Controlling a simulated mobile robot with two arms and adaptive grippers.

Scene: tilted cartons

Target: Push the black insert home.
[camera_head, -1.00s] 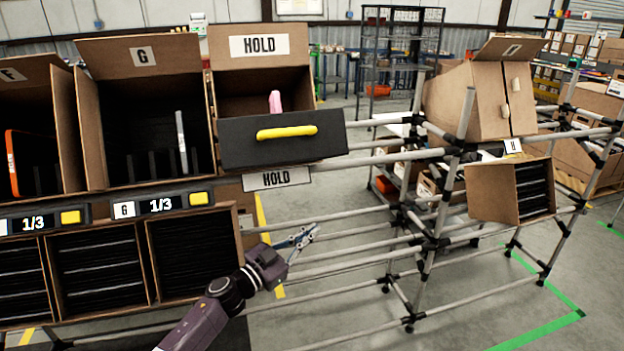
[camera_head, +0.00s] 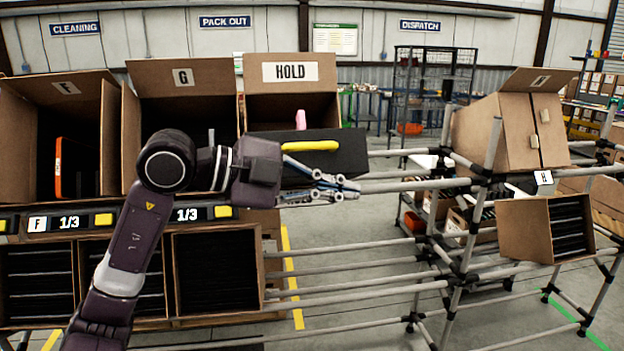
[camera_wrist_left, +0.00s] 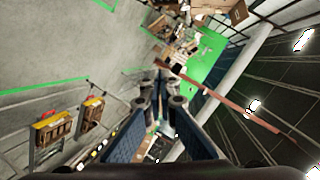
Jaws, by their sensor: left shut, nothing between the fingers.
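The black insert (camera_head: 345,148) with a yellow handle (camera_head: 312,145) sticks out of the front of the HOLD carton (camera_head: 292,107), pulled forward of its opening. A pink item (camera_head: 300,119) stands upright behind its front panel. My left gripper (camera_head: 345,188) is shut and empty, just below and in front of the insert's lower edge in the head view; whether it touches cannot be told. My left wrist covers the insert's left part. In the left wrist view the closed fingers (camera_wrist_left: 162,92) point toward the floor and racks; the insert cannot be made out there. My right gripper is not in view.
Open carton F (camera_head: 66,88) and carton G (camera_head: 183,77) stand left of the HOLD carton, above a row of cartons with black dividers (camera_head: 216,272). Pipe rails (camera_head: 400,187) run right to a rack with a tilted carton (camera_head: 523,230). Bare floor lies below.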

